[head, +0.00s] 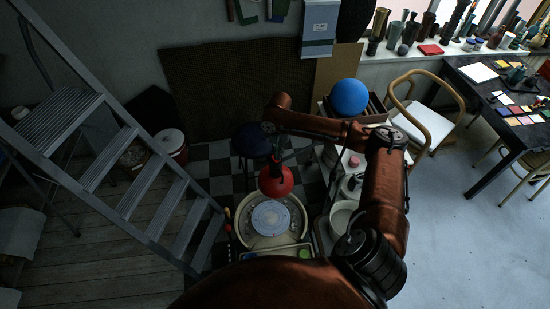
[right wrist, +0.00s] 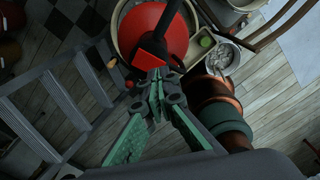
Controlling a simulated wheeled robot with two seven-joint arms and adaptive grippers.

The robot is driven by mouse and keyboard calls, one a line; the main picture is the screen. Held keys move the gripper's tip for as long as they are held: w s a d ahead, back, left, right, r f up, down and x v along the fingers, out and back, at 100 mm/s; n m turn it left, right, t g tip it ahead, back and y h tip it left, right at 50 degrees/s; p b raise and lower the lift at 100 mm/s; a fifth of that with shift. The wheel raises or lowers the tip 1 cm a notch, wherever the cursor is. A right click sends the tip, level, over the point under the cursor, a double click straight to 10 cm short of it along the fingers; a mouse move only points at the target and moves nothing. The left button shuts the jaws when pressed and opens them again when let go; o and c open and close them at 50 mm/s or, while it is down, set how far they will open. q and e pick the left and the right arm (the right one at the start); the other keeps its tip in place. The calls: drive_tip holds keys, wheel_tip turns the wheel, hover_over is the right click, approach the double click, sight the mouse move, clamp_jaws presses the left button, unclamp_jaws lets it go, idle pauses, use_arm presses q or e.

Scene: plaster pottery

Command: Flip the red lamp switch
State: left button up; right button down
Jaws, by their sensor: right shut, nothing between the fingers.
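The red lamp shade (head: 276,181) hangs above the pottery wheel in the head view. It also shows as a round red shape (right wrist: 170,34) at the top of the right wrist view. A black bar with a small red block (right wrist: 149,59) crosses in front of the shade there; I cannot tell whether this block is the switch. My left gripper is out of view.
The pottery wheel (head: 270,217) stands below the lamp. A grey metal ladder (head: 120,145) leans at the left. A shelf with a blue ball (head: 349,97) and a white bowl (head: 343,215) stands to the right. A chair (head: 425,118) is farther right, with clear floor in front.

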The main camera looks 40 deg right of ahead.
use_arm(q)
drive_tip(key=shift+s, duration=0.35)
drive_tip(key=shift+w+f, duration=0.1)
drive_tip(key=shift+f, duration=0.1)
use_arm(e)
drive_tip(key=shift+f, duration=1.1)
wheel_tip(320, 180, up, 7)
drive_tip(key=p, duration=0.8)
drive_tip(key=shift+r, duration=0.1)
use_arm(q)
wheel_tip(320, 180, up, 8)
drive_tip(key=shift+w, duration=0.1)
